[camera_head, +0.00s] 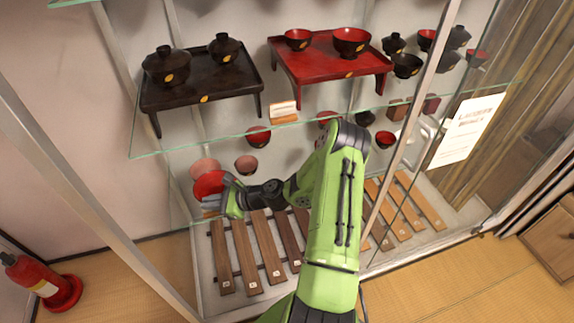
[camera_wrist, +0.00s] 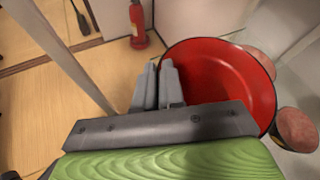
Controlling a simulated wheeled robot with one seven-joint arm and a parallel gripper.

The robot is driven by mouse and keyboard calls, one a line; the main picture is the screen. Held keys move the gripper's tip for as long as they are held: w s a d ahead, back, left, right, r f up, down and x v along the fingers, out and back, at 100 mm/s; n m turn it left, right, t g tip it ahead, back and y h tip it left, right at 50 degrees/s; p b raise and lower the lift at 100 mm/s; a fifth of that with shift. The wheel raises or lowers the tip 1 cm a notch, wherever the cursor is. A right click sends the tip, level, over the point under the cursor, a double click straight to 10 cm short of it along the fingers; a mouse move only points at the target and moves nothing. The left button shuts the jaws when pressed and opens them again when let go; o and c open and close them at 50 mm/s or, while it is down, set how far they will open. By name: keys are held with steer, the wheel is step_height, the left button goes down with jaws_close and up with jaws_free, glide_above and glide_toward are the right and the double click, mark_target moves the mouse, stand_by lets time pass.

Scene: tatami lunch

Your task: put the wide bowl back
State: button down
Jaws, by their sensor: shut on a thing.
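The wide bowl is red inside and shows at the left of the cabinet in the head view (camera_head: 208,184). It fills the upper right of the wrist view (camera_wrist: 228,75), its open side facing the camera. My gripper (camera_head: 226,184) is shut on its rim at one side; the fingers also show in the wrist view (camera_wrist: 158,82). The bowl is held at the left end of the cabinet, around the level below the glass shelf. I cannot tell whether its underside touches anything.
A pinkish bowl (camera_head: 205,167) and a dark bowl with a pinkish inside (camera_head: 246,164) stand close behind. Above is a glass shelf (camera_head: 190,142) with a black tray (camera_head: 200,93) and a red tray (camera_head: 310,70). Wooden slats (camera_head: 243,258) lie below. A fire extinguisher (camera_head: 40,283) stands outside, left.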

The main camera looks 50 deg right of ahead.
steer(key=w+d+f+m+t+h+b, duration=0.1)
steer(key=w+d+f+m+h, duration=0.15)
steer(key=d, duration=0.45)
steer(key=w+d+f+m+t+h+b, duration=0.1)
steer(key=w+d+m+h, duration=0.3)
steer(key=d, duration=0.3)
steer(key=w+d+r+m+g+h+b, duration=0.1)
steer(key=d+m+h, duration=0.25)
steer(key=d, duration=0.55)
steer(key=w+d+r+m+g+h+b, duration=0.1)
steer(key=d+r+m+h, duration=0.15)
steer(key=d+h, duration=0.45)
steer(key=f+b, duration=0.1)
steer(key=f, duration=0.2)
steer(key=d+f+y+b, duration=0.1)
steer(key=f, duration=0.3)
steer(key=f+m+y+b, duration=0.1)
steer(key=f, duration=0.2)
steer(key=shift+s+d+f, duration=0.15)
steer(key=shift+d+f, duration=0.1)
steer(key=shift+d, duration=0.05)
steer(key=c, duration=1.2)
jaws_free()
steer(key=shift+f, duration=0.1)
